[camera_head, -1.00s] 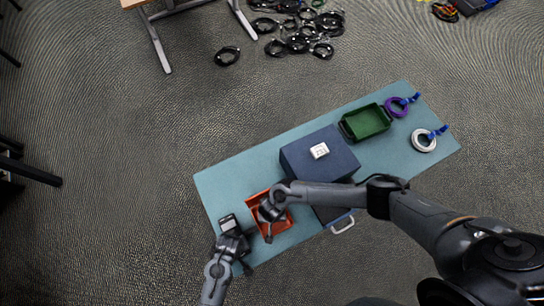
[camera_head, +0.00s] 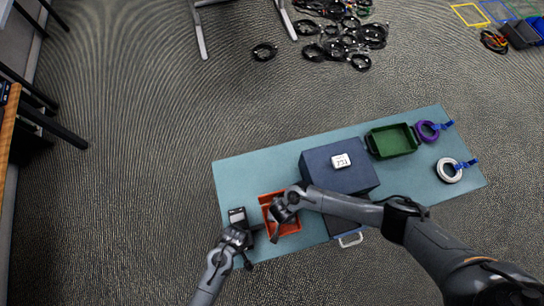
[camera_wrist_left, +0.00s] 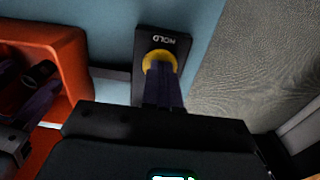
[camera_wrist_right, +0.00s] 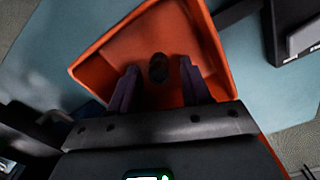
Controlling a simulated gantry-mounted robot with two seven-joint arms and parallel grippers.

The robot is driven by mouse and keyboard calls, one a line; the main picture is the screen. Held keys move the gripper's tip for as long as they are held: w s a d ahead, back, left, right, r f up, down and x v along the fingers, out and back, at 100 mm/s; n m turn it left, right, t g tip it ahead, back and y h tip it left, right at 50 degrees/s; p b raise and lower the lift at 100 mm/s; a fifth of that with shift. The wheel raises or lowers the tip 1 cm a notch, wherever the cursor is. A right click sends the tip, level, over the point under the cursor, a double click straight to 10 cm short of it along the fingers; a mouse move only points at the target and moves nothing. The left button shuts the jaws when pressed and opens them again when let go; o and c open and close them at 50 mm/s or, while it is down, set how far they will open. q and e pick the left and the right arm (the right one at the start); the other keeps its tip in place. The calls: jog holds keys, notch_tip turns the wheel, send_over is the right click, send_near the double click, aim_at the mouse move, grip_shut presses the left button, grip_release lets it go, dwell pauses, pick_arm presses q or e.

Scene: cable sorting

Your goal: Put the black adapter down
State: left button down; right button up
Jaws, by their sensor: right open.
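The black adapter (camera_wrist_right: 158,69) lies in the orange tray (camera_wrist_right: 110,55), between the spread fingers of my right gripper (camera_wrist_right: 159,66). The adapter is apart from both fingers. In the head view my right gripper (camera_head: 275,228) hangs over the orange tray (camera_head: 267,198) and hides part of its inside. The device (camera_head: 237,214) also shows in the head view.
A dark blue box (camera_head: 325,170) with a small white device (camera_head: 341,160) on top stands right of the tray. A green bin (camera_head: 392,141), a purple coil (camera_head: 427,131) and a white coil (camera_head: 449,171) lie farther right. The table (camera_head: 245,173) is clear behind the tray.

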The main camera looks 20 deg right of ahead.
notch_tip(320, 180, up, 11)
dwell(0.7)
jog(key=shift+r, duration=0.15)
pick_arm(q)
jog(key=shift+r, duration=0.1)
dwell(0.3)
notch_tip(320, 180, up, 9)
dwell(1.3)
dwell(0.4)
